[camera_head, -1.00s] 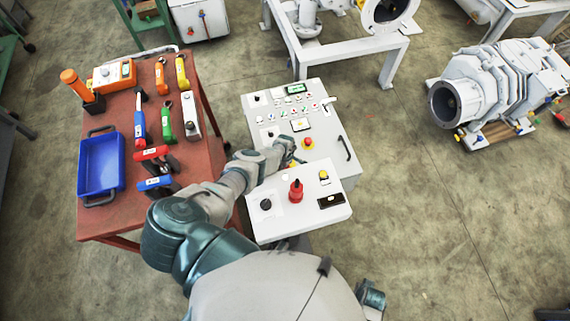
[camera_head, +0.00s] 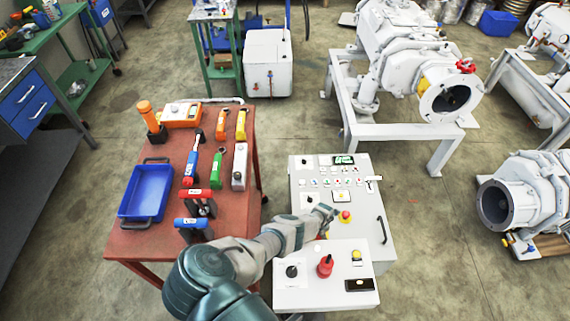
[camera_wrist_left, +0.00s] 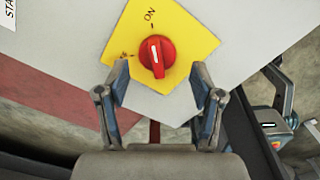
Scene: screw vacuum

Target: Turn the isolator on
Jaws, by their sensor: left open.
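The isolator is a red rotary knob (camera_wrist_left: 156,56) on a yellow plate (camera_wrist_left: 188,35) with an ON mark above it and a partly readable mark on its left. The knob's white line points up, roughly at the ON mark. My left gripper (camera_wrist_left: 158,78) is open in the left wrist view, its fingers below and to either side of the knob, with nothing between them. My right gripper is out of view.
The red table (camera_head: 228,208) with tools and a blue tray (camera_head: 147,191) stands left. White pump machinery (camera_head: 400,45) is behind.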

